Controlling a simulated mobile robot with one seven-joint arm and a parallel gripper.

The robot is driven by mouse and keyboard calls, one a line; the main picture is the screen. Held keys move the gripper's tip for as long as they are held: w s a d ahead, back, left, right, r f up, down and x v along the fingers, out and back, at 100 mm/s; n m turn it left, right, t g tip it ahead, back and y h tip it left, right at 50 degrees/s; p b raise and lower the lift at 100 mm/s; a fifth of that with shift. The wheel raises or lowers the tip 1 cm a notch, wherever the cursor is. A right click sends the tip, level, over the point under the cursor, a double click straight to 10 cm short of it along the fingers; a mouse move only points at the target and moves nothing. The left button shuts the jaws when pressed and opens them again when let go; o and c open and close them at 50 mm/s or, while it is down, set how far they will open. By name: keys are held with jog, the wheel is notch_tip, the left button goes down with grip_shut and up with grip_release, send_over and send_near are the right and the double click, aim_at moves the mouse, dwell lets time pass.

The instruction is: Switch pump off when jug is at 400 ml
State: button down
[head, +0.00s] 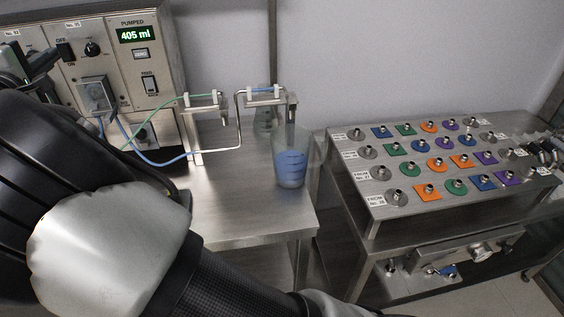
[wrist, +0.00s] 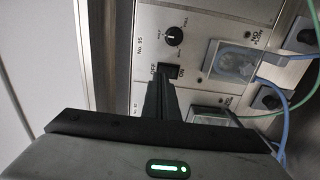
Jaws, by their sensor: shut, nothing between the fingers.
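The pump panel (head: 115,75) stands at the left, its green display (head: 134,35) reading 405 ml. The jug (head: 307,148) is clear, upright on the steel bench under a metal spout, with blue liquid well up its marked wall. I cannot read its marks. The black rocker switch (head: 66,52) sits between OFF and ON labels. In the wrist view the switch (wrist: 168,72) is just beyond my gripper's tips, beside the No. 95 label. My gripper (wrist: 160,84) is shut and empty, its tips at or very near the switch; contact and the rocker's tilt are unclear.
A black knob (head: 92,48) and a pump head (head: 94,92) are close to the switch. Blue and green tubes (head: 150,158) loop from the panel to the spouts. A clear vessel (head: 265,122) stands behind the jug. A rack of coloured fittings (head: 375,212) is at right.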

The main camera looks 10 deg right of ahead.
jog(key=s+b, duration=0.2)
jog(key=s, duration=0.2)
dwell(0.5)
jog(key=w+d+f+m+g+h, duration=0.2)
jog(key=d+m+g, duration=0.15)
jog(key=d, duration=1.15)
jog(key=w+d+f+m+g+h, duration=0.1)
jog(key=d+f+m+g+h, duration=0.2)
jog(key=d, duration=1.3)
jog(key=s+d+f+m+g+y, duration=0.1)
jog(key=s+d+m, duration=0.15)
jog(key=d, duration=0.25)
jog(key=s+d+f+m+g, duration=0.1)
jog(key=s+d+m+g, duration=0.15)
jog(key=d, duration=0.25)
jog(key=s+d+f+m+g+y, duration=0.1)
jog(key=s+d+f+m, duration=0.15)
jog(key=s, duration=0.65)
jog(key=s+d+f+m+g+y, duration=0.15)
jog(key=s+d+f, duration=0.25)
jog(key=s, duration=0.5)
jog(key=s+d+f+m+y, duration=0.2)
jog(key=s+d+f+m, duration=0.1)
jog(key=s, duration=0.6)
notch_tip(320, 180, up, 17)
jog(key=p, duration=1.6)
jog(key=shift+s+f, duration=0.15)
jog(key=shift+s, duration=0.1)
